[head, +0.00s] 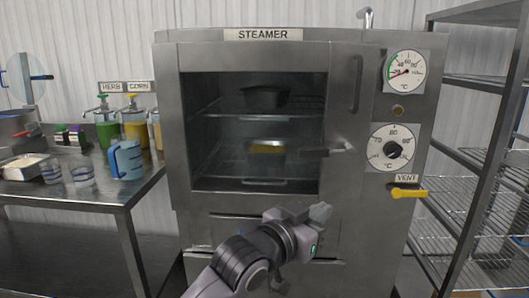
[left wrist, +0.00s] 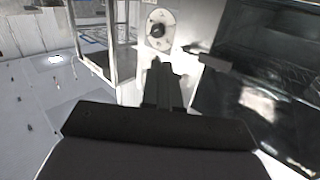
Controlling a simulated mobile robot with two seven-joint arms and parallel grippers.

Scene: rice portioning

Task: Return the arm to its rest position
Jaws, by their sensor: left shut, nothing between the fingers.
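My left arm rises from the bottom of the head view. Its gripper (head: 320,212) is in front of the steamer's lower front, below the window, shut and empty. In the left wrist view the gripper's fingers (left wrist: 163,88) are together with nothing between them. The steamer (head: 250,35) has its door shut. Through its window I see a dark pan (head: 265,97) on the upper rack and a pan with yellow contents (head: 266,149) on the lower rack. My right gripper is not in view.
The door handle (head: 340,150) and yellow vent lever (head: 408,193) stick out from the steamer front. A metal table (head: 120,190) at left holds a blue jug (head: 127,161), cups and pump bottles. A wire shelf rack (head: 490,82) stands at right.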

